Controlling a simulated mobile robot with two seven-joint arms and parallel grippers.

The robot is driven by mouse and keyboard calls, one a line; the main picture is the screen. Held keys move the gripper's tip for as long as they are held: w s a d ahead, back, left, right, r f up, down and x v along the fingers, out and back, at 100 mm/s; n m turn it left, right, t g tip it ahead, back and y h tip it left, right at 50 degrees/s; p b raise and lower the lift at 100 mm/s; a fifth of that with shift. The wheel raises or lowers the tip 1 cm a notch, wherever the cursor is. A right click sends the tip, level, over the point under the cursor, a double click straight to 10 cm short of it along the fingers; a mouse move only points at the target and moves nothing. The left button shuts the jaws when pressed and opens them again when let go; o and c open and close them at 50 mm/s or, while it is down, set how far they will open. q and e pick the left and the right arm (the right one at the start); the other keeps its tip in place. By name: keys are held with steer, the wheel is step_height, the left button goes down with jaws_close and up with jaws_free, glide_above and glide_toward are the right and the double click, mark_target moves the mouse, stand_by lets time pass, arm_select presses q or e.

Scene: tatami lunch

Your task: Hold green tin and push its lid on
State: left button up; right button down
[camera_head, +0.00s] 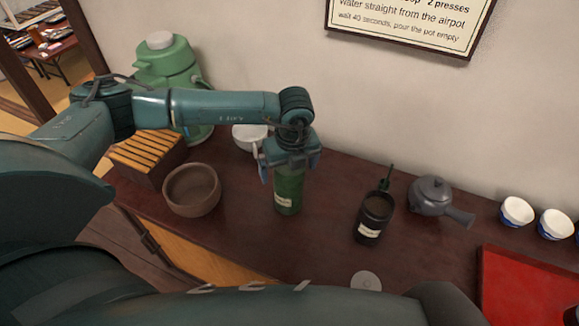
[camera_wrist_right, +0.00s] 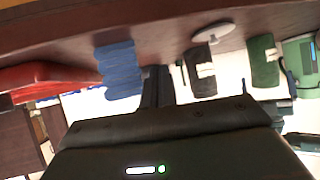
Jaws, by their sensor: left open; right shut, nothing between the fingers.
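The green tin (camera_head: 289,192) stands upright on the dark wooden counter, with a pale label on its side. My left gripper (camera_head: 289,168) is open above it, fingers pointing down on either side of its upper part. The gripper hides the tin's top, so I cannot tell whether a lid sits there. The green tin also shows in the right wrist view (camera_wrist_right: 264,62). A flat grey disc (camera_head: 365,281) lies near the counter's front edge; I cannot tell whether it is a lid of this tin. My right gripper (camera_wrist_right: 157,86) is shut and empty, apart from the tins.
A grey teapot (camera_head: 432,192), cups (camera_head: 517,212) and red tray (camera_head: 515,290) are farther right. A brown bowl (camera_head: 192,190) and green airpot (camera_head: 168,68) are left.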

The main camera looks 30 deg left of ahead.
arm_select(q)
steer(key=shift+c, duration=0.5)
steer(key=c, duration=0.9)
arm_select(e)
steer(key=shift+w+r, duration=0.1)
steer(key=shift+r, duration=0.2)
arm_select(q)
steer(key=shift+r, duration=0.1)
steer(key=shift+c, duration=0.2)
step_height(320, 180, up, 9)
steer(key=shift+r+b, duration=0.1)
steer(key=shift+b, duration=0.45)
arm_select(e)
steer(key=shift+a+f, duration=0.25)
arm_select(q)
steer(key=shift+r, duration=0.4)
step_height(320, 180, up, 5)
steer(key=p, duration=0.5)
arm_select(e)
step_height(320, 180, up, 5)
